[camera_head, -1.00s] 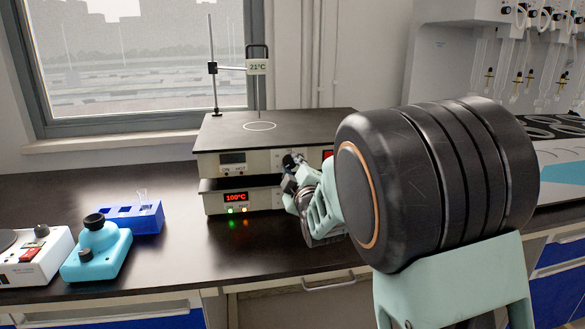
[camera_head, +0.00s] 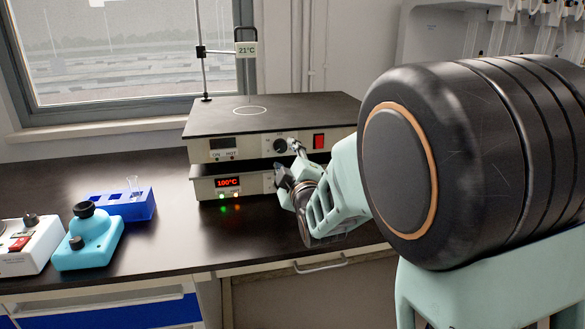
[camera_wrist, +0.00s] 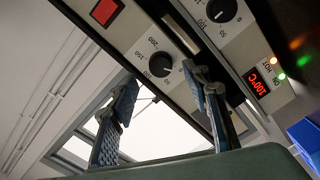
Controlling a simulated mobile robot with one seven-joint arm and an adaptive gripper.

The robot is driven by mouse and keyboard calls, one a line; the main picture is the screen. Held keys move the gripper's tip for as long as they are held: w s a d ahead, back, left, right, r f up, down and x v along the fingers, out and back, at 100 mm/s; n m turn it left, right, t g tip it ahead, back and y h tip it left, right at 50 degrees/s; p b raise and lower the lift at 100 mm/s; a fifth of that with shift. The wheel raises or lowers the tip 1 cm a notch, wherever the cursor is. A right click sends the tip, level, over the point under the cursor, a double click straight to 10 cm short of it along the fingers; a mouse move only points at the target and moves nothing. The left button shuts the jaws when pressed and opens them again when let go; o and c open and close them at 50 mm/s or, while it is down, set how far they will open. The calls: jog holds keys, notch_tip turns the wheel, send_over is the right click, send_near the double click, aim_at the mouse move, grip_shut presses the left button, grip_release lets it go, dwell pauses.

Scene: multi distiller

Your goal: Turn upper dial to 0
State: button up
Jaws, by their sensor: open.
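The upper hot plate (camera_head: 200,147) has a dark top and a dark, unlit display. Its black upper dial (camera_head: 280,145) sits on the front face, left of a red switch. In the wrist view the upper dial (camera_wrist: 160,64) shows ringed by numbers, beyond and between my fingertips; its exact setting is hard to read. My gripper (camera_head: 289,159) is open and empty, just in front of the dial. In the wrist view my gripper (camera_wrist: 165,88) has its fingers on either side, apart from the dial.
The lower hot plate (camera_head: 205,188) reads 100°C, and its dial (camera_wrist: 221,10) shows in the wrist view. A stand with a 21°C sensor (camera_head: 246,49) rises behind. A blue rack (camera_head: 130,207) and a turquoise device (camera_head: 88,245) stand left. Bench in front is clear.

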jog(key=v, duration=0.7)
jog(key=shift+s, duration=0.2)
jog(key=shift+r, duration=0.1)
